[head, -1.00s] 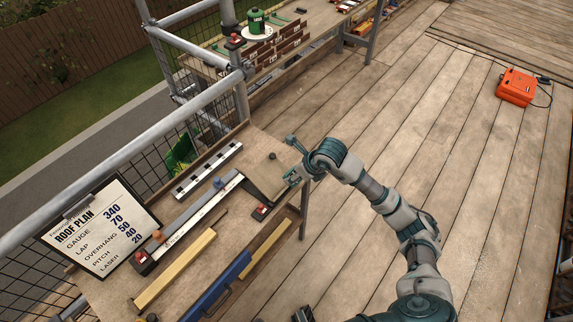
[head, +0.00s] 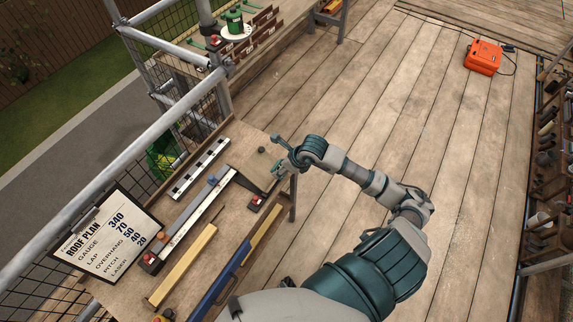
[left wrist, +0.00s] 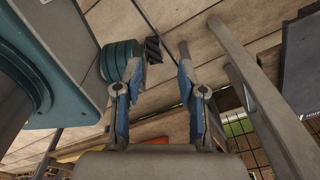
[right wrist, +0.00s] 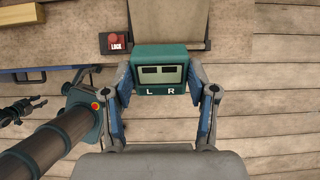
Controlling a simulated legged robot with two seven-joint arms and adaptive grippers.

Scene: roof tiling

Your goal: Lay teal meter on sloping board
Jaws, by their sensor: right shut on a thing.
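The teal meter (right wrist: 160,68) has two small dark display windows and the letters L and R on its front. In the right wrist view my right gripper (right wrist: 160,82) is shut on it, one finger at each side. The brown sloping board (right wrist: 155,14) shows just beyond the meter; whether they touch I cannot tell. In the head view the board (head: 242,158) lies at the bench's far right end, with my right gripper (head: 281,168) at its right edge; the meter is hardly visible there. My left gripper (left wrist: 158,65) is open and empty in the left wrist view.
A red-buttoned LOCK block (right wrist: 115,42) is beside the board. The bench (head: 185,225) also holds a black-and-white strip (head: 200,168), a rail (head: 188,222), a yellow bar (head: 182,265), a blue level (head: 228,280) and the roof plan clipboard (head: 108,232).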

